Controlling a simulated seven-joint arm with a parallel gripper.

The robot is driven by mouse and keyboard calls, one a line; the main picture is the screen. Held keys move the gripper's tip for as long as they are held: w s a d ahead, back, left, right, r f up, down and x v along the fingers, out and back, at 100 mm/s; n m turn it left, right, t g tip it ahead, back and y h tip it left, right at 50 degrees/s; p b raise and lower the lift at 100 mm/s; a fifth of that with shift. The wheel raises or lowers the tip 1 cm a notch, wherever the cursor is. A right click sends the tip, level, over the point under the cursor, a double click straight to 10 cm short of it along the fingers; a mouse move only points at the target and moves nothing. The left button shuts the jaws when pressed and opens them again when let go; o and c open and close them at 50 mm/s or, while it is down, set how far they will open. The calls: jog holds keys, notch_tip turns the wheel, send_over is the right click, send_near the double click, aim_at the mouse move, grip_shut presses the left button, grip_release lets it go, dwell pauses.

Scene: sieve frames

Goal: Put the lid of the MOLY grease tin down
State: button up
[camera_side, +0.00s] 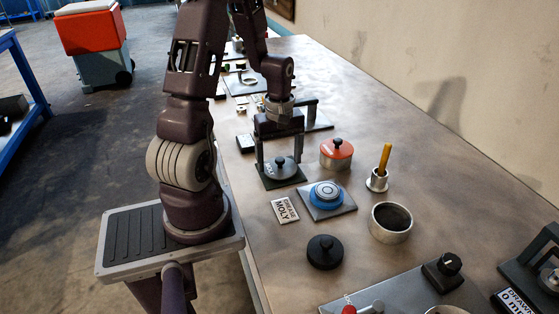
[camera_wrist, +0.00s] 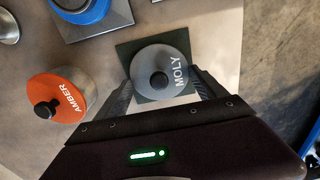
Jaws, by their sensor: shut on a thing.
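The grey round MOLY lid (camera_side: 280,169) has a black knob and white lettering. In the wrist view the lid (camera_wrist: 175,62) lies between the fingers of my gripper (camera_wrist: 162,80), which is shut on its rim. The lid is over a dark square pad (camera_wrist: 127,51), level and knob up. The side view shows my gripper (camera_side: 279,160) low over the pad (camera_side: 291,183); I cannot tell whether the lid touches it.
An orange-lidded AMBER tin (camera_wrist: 62,98) stands close beside my gripper.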

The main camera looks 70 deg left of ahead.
aim_at(281, 159)
jog(key=shift+f, duration=0.35)
jog(key=o, duration=1.3)
jog(key=shift+f, duration=0.1)
notch_tip(281, 159, up, 13)
jog(key=s+d+r+m+t, duration=0.2)
jog(key=d+r+m, duration=0.1)
jog(key=d+m, duration=0.3)
jog(key=s+d+r+m+t, duration=0.1)
jog(key=s+d+r+m, duration=0.2)
jog(key=d+m, duration=0.3)
jog(key=s+d+r+m+t, duration=0.2)
jog(key=d+m, duration=0.4)
jog(key=d, duration=0.3)
jog(key=shift+s+d+r+t, duration=0.2)
jog(key=shift+r+t, duration=0.1)
jog(key=shift+r, duration=0.3)
